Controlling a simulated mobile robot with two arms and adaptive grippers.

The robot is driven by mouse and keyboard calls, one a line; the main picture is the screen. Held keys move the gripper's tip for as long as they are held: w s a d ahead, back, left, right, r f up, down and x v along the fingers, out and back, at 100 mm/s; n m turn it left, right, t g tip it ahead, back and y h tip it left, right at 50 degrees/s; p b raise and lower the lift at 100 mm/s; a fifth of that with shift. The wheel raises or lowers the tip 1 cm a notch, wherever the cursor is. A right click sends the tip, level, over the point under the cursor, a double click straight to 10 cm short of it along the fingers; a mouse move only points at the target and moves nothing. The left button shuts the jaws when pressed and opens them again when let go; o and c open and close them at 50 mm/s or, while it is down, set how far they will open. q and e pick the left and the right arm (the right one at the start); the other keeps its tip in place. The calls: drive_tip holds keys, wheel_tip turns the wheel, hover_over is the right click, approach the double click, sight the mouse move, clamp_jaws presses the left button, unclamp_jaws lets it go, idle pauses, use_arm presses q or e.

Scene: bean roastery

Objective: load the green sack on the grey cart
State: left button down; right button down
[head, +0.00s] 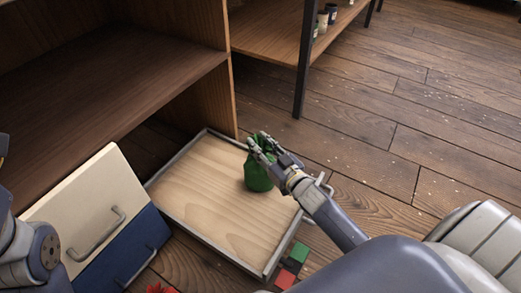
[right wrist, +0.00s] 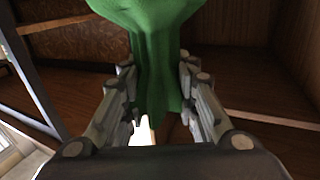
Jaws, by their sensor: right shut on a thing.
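The green sack (head: 259,177) is in my right gripper (head: 264,147), whose fingers are shut on its gathered top. The sack is over the right part of the wooden deck of the grey cart (head: 190,207), inside its raised grey rim. I cannot tell whether its bottom touches the deck. In the right wrist view the sack's green cloth (right wrist: 157,70) runs between the two fingers, and its body bulges at the top edge. Of my left arm only links show at the left edge of the head view; its gripper is out of view.
A wooden shelf unit (head: 110,75) stands behind the cart on the left. Cream (head: 80,205) and blue (head: 125,255) fronts with handles are left of the cart. Small green (head: 299,252) and red (head: 285,279) blocks are by its near corner. Open floor (head: 400,130) lies to the right.

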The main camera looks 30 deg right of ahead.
drive_tip(key=shift+w+f, duration=0.1)
idle(0.4)
drive_tip(key=c, duration=1.2)
unclamp_jaws()
drive_tip(key=shift+f, duration=0.3)
drive_tip(key=shift+c, duration=0.2)
drive_tip(key=shift+r, duration=0.15)
